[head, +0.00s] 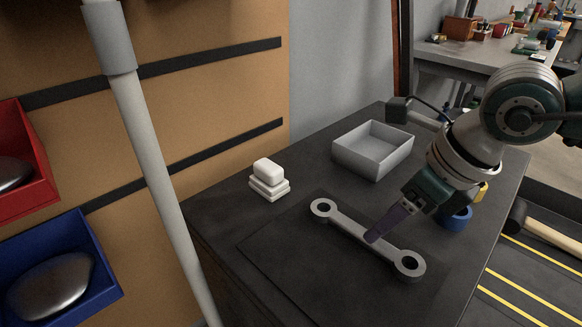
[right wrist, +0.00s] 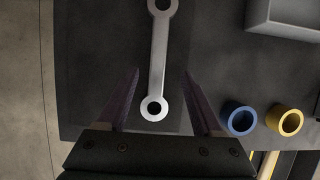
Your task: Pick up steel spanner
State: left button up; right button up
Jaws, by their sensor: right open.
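A grey steel spanner (head: 345,224) with a ring at each end lies flat on a dark mat (head: 275,250) on the dark bench top. In the right wrist view the spanner (right wrist: 158,55) runs lengthwise between the two fingers, its near ring closer to the palm. My right gripper (head: 375,236) is open and empty, pointing down at the spanner's shaft. Its purple fingers (right wrist: 161,76) show on either side of the spanner in the wrist view. I cannot tell its exact height above the spanner. My left gripper is not in view.
A grey open tray (head: 372,165) and white stacked blocks (head: 269,178) stand behind the spanner. A blue ring (right wrist: 239,118) and a yellow ring (right wrist: 285,120) lie to its right. A pale pole (head: 150,150) stands at the left, before a tan panel with red and blue bins.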

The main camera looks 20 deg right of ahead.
jog(key=x, duration=0.1)
jog(key=b+x, duration=0.1)
jog(key=x, duration=0.2)
jog(key=shift+w+a+f, duration=0.15)
jog(key=shift+w+a, duration=0.1)
jog(key=shift+a, duration=0.1)
jog(key=shift+c, duration=0.4)
grip_shut()
